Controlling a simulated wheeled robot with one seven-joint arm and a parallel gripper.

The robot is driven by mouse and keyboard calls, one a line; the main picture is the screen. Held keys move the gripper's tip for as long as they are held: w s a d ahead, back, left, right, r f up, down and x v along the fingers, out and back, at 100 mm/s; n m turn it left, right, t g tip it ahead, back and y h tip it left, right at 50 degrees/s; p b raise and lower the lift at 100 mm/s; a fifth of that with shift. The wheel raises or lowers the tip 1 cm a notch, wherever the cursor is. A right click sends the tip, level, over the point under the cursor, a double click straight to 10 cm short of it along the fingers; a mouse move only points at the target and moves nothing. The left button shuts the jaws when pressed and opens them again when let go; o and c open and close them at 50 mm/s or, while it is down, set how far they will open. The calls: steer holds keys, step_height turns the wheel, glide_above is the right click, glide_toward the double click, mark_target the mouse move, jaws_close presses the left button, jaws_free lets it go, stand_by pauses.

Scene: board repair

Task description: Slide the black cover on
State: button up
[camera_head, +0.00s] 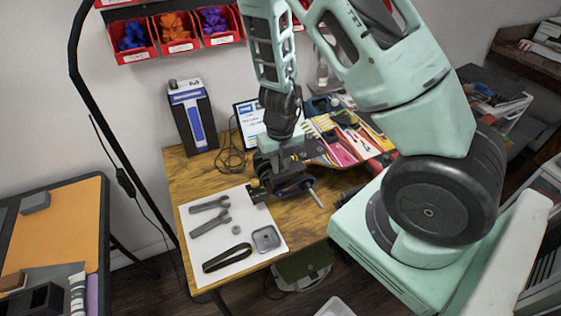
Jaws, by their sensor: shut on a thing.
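My gripper (283,158) points down at the near left end of the colourful board (345,143) on the wooden table. It is shut on a dark piece (266,167) that looks like the black cover; its outline blends with the dark parts around it. The held piece is right beside the board's dark wheel and axle parts (293,186). I cannot tell whether it touches them or sits over them. A metal axle end (316,197) sticks out to the right of these parts. My arm hides part of the board.
A white sheet (216,265) at the table's front left holds two grey wrenches (210,222), a small ring (236,229), a black belt (227,257) and a grey square tray (266,238). A blue-white box (192,115) and a tablet (249,121) stand behind. Red bins (176,36) hang above.

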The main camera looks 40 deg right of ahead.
mark_target(282, 171)
steer(key=shift+f, duration=0.15)
steer(key=shift+f+b, duration=0.85)
steer(key=shift+f, duration=0.05)
stand_by(1.3)
steer(key=shift+f+b, duration=0.45)
steer(key=shift+f, duration=0.4)
steer(key=shift+r+p, duration=0.2)
steer(key=shift+p, duration=0.2)
stand_by(0.6)
steer(key=shift+s+f+b, duration=0.1)
steer(key=shift+f+b, duration=0.3)
steer(key=shift+f, duration=0.1)
steer(key=shift+s+f, duration=0.1)
